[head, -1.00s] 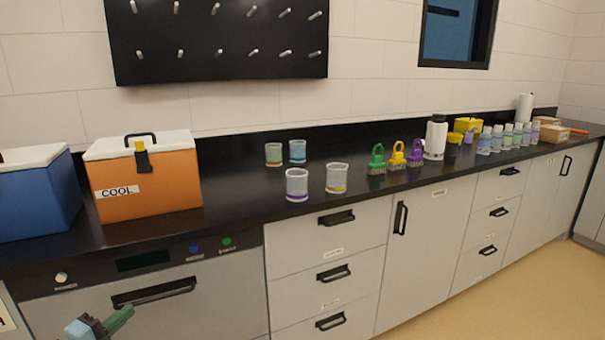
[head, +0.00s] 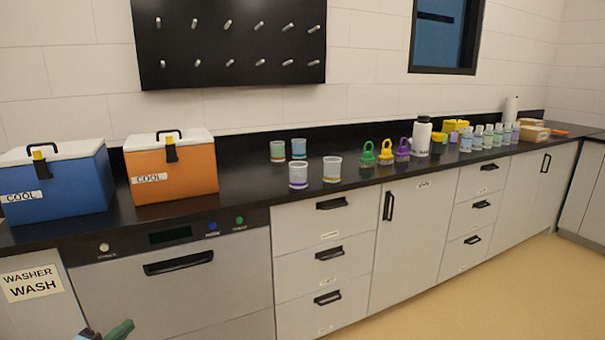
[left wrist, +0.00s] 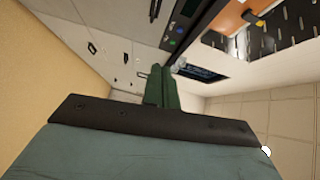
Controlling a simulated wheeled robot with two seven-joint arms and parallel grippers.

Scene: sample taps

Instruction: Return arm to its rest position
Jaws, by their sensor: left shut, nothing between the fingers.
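My left gripper (head: 120,330) shows at the bottom left edge of the head view, low in front of the washer's door and away from the counter. Its green fingers also fill the middle of the left wrist view (left wrist: 163,88). The fingers are together with nothing between them. Most of the left arm is out of the head view. My right gripper is in neither view.
A black counter (head: 240,183) holds a blue cooler (head: 75,190), an orange cooler (head: 190,178), several beakers, brushes and bottles. Below it are the washer (head: 180,285) and grey drawers (head: 320,255). The floor (head: 500,280) at right is clear.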

